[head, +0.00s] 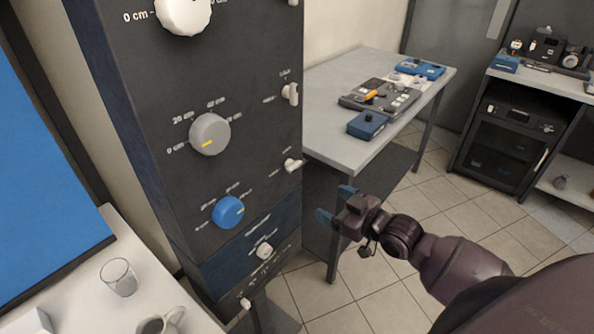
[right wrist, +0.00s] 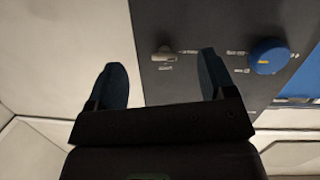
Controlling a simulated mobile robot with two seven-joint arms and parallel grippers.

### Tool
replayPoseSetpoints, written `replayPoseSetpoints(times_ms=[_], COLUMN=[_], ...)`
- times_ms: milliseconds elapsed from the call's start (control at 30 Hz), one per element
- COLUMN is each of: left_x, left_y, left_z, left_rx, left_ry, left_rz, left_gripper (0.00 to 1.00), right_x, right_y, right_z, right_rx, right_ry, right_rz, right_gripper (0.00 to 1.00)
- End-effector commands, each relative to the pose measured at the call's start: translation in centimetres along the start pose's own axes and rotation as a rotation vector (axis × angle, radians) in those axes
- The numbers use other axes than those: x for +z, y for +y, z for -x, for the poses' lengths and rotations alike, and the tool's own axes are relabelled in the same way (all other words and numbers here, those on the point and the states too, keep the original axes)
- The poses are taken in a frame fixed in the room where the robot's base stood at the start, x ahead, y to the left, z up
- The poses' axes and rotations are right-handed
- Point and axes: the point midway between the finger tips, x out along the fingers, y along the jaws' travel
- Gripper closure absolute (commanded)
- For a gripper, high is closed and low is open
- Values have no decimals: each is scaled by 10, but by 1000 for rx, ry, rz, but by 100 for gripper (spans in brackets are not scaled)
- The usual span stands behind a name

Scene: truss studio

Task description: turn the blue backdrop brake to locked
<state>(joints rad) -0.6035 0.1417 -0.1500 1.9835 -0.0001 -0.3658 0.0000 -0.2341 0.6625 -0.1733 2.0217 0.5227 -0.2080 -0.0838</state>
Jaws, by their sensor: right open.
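The dark control column carries a blue knob (head: 229,212), and a small white lever (head: 293,165) sits to its right near the column's edge, likely the blue backdrop brake. In the right wrist view the lever (right wrist: 164,54) shows between the finger directions, with the blue knob (right wrist: 268,56) to its right. The small labels beside the lever are too blurred to read. My right gripper (head: 335,204) is open and empty, below and right of the lever, apart from it. Its two blue fingers also show in the right wrist view (right wrist: 160,78). My left gripper is not in view.
A grey knob (head: 210,134) and a white knob (head: 184,14) sit higher on the column, with another white lever (head: 290,94) above. A grey table (head: 342,137) with devices stands behind. A glass (head: 118,277) and mug (head: 160,322) stand at lower left.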

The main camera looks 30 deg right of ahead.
Motion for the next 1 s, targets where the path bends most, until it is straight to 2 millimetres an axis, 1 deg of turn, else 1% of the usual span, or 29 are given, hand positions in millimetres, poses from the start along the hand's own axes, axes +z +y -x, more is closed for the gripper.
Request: replayPoseSetpoints(times_ms=[33,67,100,167,333,433,533,667,1000], left_x=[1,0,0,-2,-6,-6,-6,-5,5], left_y=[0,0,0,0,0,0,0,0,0], left_z=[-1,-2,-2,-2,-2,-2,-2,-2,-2], left_rx=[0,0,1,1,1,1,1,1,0], left_ry=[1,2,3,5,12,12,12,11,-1], left_rz=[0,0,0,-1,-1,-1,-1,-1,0], left_gripper=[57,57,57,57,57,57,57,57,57], right_x=[-13,-20,-27,-33,-44,-47,-48,-51,-60], right_y=[5,7,8,9,8,9,9,8,5], right_z=[-3,-3,-3,-1,0,-1,-7,-24,-79], right_rx=[-25,-36,-48,-59,-63,-58,-57,-57,-57], right_ry=[34,54,73,98,155,175,177,177,174], right_rz=[-10,-23,-44,-80,-158,-156,-150,-151,-150], right_gripper=[23,23,23,23,23,23,23,23,23])
